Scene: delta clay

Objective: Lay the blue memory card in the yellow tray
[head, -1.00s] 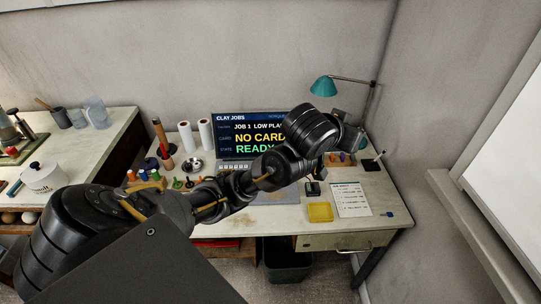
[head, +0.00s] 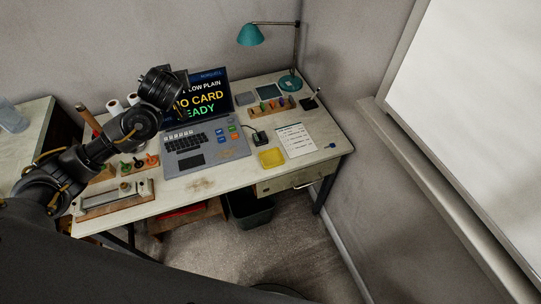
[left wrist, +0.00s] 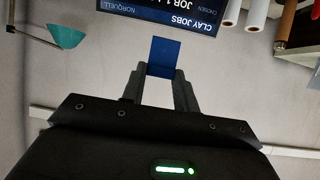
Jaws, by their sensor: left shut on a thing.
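The blue memory card (left wrist: 164,54) is held between the fingertips of my left gripper (left wrist: 162,76) in the left wrist view, its flat face toward the camera. The gripper is shut on it, up in the air near the laptop screen, which shows upside down there. In the head view my left wrist covers the gripper and card. The yellow tray (head: 271,158) lies on the desk right of the laptop, and looks empty. The held card is well away from the tray, to its left and above the desk. My right gripper is not in view.
The laptop (head: 205,150) stands open left of the tray. A small black device (head: 258,138) is just behind the tray, a printed sheet (head: 295,141) beside it. A small blue item (head: 332,146) lies near the desk's right edge. A teal lamp (head: 250,35) stands behind.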

